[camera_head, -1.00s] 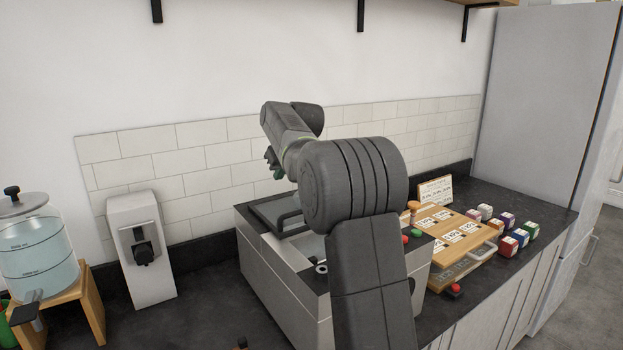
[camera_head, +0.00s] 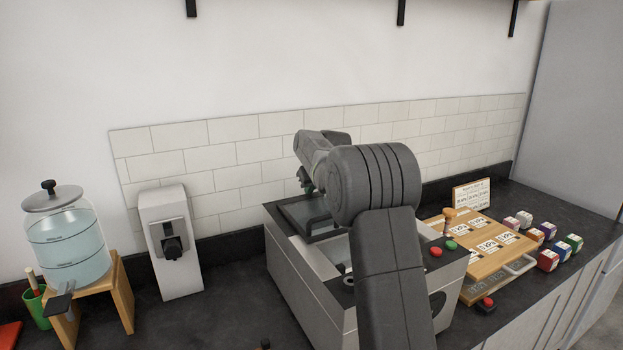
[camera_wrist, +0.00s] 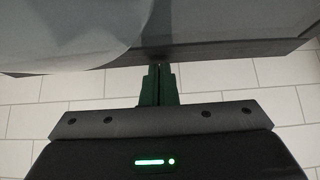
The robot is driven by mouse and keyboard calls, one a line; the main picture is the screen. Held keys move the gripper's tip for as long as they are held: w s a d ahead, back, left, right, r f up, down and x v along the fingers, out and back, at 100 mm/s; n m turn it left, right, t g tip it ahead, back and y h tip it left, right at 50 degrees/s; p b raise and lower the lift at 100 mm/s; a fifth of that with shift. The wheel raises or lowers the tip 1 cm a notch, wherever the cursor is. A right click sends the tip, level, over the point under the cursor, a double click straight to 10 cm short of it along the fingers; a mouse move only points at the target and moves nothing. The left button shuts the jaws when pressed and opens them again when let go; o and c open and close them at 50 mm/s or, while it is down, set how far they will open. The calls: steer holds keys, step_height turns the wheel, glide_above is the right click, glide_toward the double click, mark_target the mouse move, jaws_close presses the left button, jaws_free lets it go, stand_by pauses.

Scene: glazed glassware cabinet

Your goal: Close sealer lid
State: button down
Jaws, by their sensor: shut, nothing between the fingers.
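The sealer (camera_head: 303,278) is a pale grey box on the dark counter, with a red and a green button on its top right. Its dark-framed lid (camera_head: 296,212) shows at the back left of the top, partly hidden by my arm; its exact angle is hard to tell. My gripper (camera_head: 305,184) is above the lid at its back side, small and partly hidden in the head view. In the wrist view, my gripper (camera_wrist: 158,70) has its green fingers together and empty, tips close to a dark edge (camera_wrist: 215,52); contact is unclear.
A grey dispenser (camera_head: 170,240) and a water jar (camera_head: 65,240) on a wooden stand are at the left. A wooden board with cards (camera_head: 480,250) and several small coloured boxes (camera_head: 548,260) are at the right. A tiled wall (camera_head: 230,155) is close behind the sealer.

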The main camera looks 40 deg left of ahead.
mark_target(317, 198)
steer(key=shift+s+d+r, duration=0.15)
steer(key=shift+s+d, duration=0.15)
steer(key=shift+d, duration=0.3)
steer(key=shift+s+d+r, duration=0.15)
steer(key=shift+s+d, duration=0.15)
steer(key=shift+d, duration=0.3)
steer(key=shift+d+f, duration=0.1)
steer(key=shift+f, duration=0.1)
steer(key=shift+s, duration=0.1)
steer(key=shift+d, duration=0.15)
steer(key=shift+s+d, duration=0.15)
steer(key=shift+d, duration=0.2)
steer(key=s+d+b, duration=0.2)
steer(key=d, duration=0.1)
steer(key=s+d+b, duration=0.1)
steer(key=d+b, duration=0.1)
steer(key=d, duration=0.2)
steer(key=s+d+b, duration=0.2)
steer(key=d, duration=0.1)
steer(key=shift+s+d, duration=0.4)
steer(key=shift+d, duration=0.1)
steer(key=shift+f, duration=0.15)
